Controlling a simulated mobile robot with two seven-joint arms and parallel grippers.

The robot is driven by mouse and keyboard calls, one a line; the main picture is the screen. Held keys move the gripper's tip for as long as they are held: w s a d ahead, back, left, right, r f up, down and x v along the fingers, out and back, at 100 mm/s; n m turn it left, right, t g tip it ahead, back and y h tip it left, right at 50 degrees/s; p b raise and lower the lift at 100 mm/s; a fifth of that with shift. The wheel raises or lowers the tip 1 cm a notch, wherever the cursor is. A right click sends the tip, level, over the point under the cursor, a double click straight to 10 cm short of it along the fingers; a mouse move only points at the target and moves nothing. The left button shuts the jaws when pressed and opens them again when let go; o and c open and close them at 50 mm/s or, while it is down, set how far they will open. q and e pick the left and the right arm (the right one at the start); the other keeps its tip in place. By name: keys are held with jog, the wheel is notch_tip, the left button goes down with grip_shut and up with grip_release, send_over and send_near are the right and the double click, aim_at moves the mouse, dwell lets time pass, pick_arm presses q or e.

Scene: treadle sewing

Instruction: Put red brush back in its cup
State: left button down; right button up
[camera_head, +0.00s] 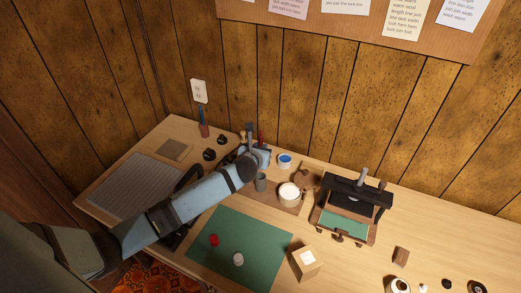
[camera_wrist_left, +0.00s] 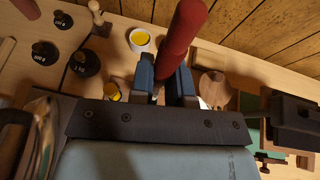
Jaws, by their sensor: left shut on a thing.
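My left gripper (camera_head: 262,153) reaches over the back of the table in the head view. In the left wrist view its blue-grey fingers (camera_wrist_left: 168,84) are shut on the red brush (camera_wrist_left: 183,38), whose thick red handle points up in the picture. In the head view only a thin red bit of the brush (camera_head: 261,137) shows above the gripper. A reddish-brown cup (camera_head: 204,131) with a blue brush stands further left. Which cup belongs to the red brush is unclear.
A white cup with blue inside (camera_head: 285,160) and a pale pot (camera_head: 290,195) stand right of the gripper. A yellow-filled cup (camera_wrist_left: 139,40) and black weights (camera_wrist_left: 85,63) are nearby. A black press (camera_head: 355,198) stands right. The green mat (camera_head: 262,250) holds small items.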

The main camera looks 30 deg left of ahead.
pick_arm(q)
notch_tip(320, 180, down, 4)
jog(key=b, duration=0.4)
jog(key=shift+r, duration=0.15)
pick_arm(e)
jog(key=f, duration=0.4)
jog(key=shift+a+f, duration=0.15)
jog(key=shift+a, duration=0.2)
pick_arm(q)
jog(key=shift+f, duration=0.3)
pick_arm(e)
jog(key=shift+w+d+f+b, duration=0.1)
jog(key=shift+d+f+b, duration=0.1)
jog(key=shift+f+b, duration=1.45)
pick_arm(q)
notch_tip(320, 180, down, 6)
jog(key=shift+f, duration=0.2)
pick_arm(e)
jog(key=shift+a+r, duration=0.1)
jog(key=shift+r, duration=0.05)
pick_arm(q)
jog(key=c, duration=1)
grip_release()
jog(key=v, duration=1.4)
jog(key=shift+w+p, duration=0.1)
jog(key=shift+p, duration=0.2)
pick_arm(e)
jog(key=shift+r, duration=0.25)
